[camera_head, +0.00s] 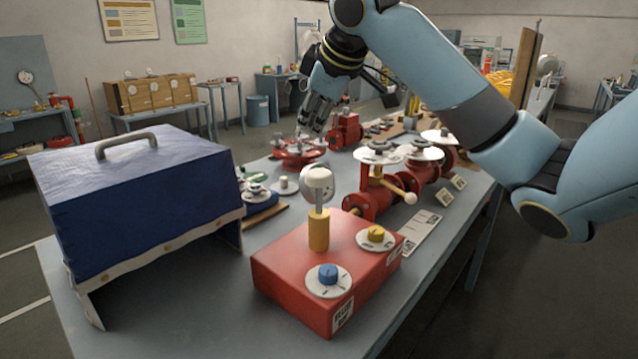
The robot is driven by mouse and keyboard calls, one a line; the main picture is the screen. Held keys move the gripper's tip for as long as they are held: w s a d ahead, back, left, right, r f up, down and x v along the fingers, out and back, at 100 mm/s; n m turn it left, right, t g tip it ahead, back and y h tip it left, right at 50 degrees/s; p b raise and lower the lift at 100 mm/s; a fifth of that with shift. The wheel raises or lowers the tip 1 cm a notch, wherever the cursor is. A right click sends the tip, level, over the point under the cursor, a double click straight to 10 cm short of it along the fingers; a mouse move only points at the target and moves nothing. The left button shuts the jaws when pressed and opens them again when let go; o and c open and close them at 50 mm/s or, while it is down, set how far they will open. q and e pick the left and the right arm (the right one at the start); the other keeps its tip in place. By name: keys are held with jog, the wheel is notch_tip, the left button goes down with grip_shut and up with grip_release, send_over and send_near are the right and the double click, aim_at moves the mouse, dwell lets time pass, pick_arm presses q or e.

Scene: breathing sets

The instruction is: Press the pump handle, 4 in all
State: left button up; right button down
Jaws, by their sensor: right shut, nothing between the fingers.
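A red box (300,268) stands on the front part of the bench. A yellow post (318,232) rises from its top and carries a rounded white-and-grey head (318,184); this looks like the pump handle, though I cannot be sure. A blue knob (328,273) and a yellow knob (376,234) sit on white discs on the box top. My right gripper (316,118) is shut and empty, pointing down, above and behind the post, near a red flanged fitting (298,153). It is apart from the post. My left gripper is not in view.
A blue-covered case (140,190) with a grey handle stands at the left of the bench (190,318). Red valves with white discs (378,153) line the right side behind the red box. A small blue base (258,200) lies between case and box. The bench's front left is clear.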

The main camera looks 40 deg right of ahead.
aim_at(316, 174)
notch_tip(316, 174, down, 4)
jog(key=b, duration=0.3)
jog(key=shift+r+b, duration=0.1)
jog(key=shift+b, duration=0.25)
jog(key=shift+f, duration=0.95)
jog(key=shift+f, duration=0.15)
jog(key=shift+f, duration=0.25)
jog(key=shift+f+b, duration=0.5)
jog(key=shift+f, duration=1.8)
dwell(1.7)
dwell(0.4)
